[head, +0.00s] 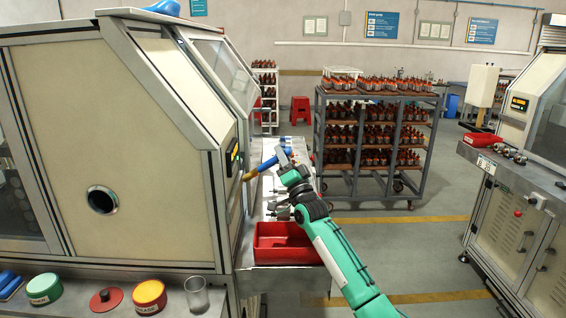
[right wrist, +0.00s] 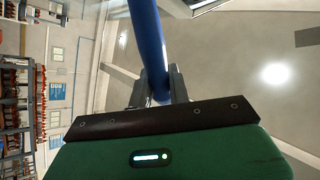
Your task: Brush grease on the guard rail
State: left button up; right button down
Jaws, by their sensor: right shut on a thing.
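My right gripper (head: 284,172) is shut on the blue handle of a brush (head: 268,166), held up beside the front of the large cream machine. The brush's yellow-brown end points left and down, close to the machine's front edge; I cannot tell whether it touches. In the right wrist view the blue handle (right wrist: 148,40) runs up between the fingers. The guard rail is not clearly distinguishable. A green tub (head: 43,288) and a yellow tub with a red rim (head: 149,293) stand on the ledge at lower left; their labels are hard to read. My left gripper is out of view.
A red tray (head: 284,243) sits on the metal bench below my right forearm. A red lid (head: 106,299) and a glass (head: 197,294) are on the ledge. A loaded rack cart (head: 367,200) stands behind. Another machine is at right, with open floor between.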

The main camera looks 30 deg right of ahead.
jog(key=shift+w+d+b, duration=0.4)
jog(key=shift+w+b, duration=0.15)
jog(key=shift+w, duration=0.05)
jog(key=shift+w+d+b, duration=0.4)
jog(key=shift+w+b, duration=0.15)
jog(key=shift+w, duration=0.05)
